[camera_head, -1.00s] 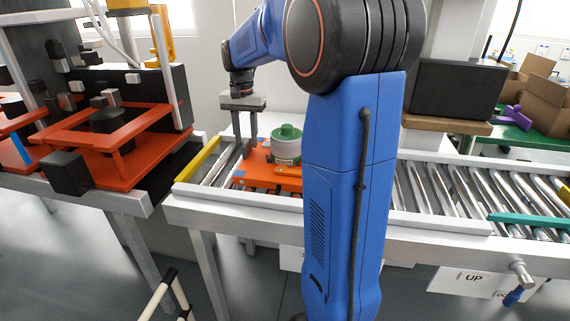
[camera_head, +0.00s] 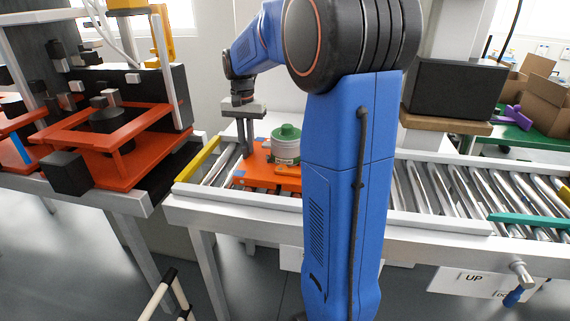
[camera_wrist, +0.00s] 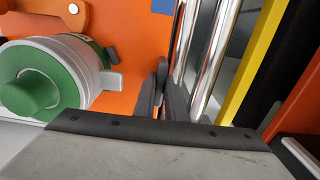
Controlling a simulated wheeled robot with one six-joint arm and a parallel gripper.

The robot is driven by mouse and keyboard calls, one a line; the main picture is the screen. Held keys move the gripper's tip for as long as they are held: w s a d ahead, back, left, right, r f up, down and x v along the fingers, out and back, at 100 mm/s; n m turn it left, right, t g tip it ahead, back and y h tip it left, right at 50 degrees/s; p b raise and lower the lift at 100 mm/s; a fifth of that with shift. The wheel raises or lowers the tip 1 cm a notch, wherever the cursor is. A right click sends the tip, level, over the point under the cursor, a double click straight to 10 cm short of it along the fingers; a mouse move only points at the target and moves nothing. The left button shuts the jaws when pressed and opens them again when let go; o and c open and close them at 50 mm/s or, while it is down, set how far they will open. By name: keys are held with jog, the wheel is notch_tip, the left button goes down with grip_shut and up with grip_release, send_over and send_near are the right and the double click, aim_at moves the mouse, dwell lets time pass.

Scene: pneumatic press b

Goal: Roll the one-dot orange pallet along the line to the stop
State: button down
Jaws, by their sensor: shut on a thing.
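The orange pallet (camera_head: 262,172) lies on the roller line near its left end, carrying a green-and-white round part (camera_head: 286,145). In the wrist view the pallet (camera_wrist: 128,32) fills the left, with the round part (camera_wrist: 50,80) on it. My gripper (camera_head: 245,150) points down at the pallet's left end. In the wrist view its fingers (camera_wrist: 161,90) are close together at the pallet's edge, shut on it; the exact contact is partly hidden. A yellow bar (camera_head: 198,159) crosses the line's left end, apart from the pallet.
Bare rollers (camera_wrist: 212,60) lie between the pallet and the yellow bar. The press station with its orange frame (camera_head: 115,160) stands left of the line. A black box (camera_head: 458,90) stands behind the line at right. My arm hides the line's middle.

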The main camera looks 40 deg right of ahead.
jog(key=shift+s+d, duration=1.45)
jog(key=shift+s, duration=0.4)
jog(key=shift+s+d, duration=1.4)
jog(key=shift+s, duration=0.4)
jog(key=shift+s+d, duration=1.45)
jog(key=shift+s, duration=0.4)
jog(key=shift+s+d, duration=1.45)
jog(key=shift+s, duration=0.4)
jog(key=shift+s+d, duration=1.4)
jog(key=shift+s, duration=0.4)
jog(key=shift+s+d, duration=1.45)
jog(key=shift+s, duration=0.4)
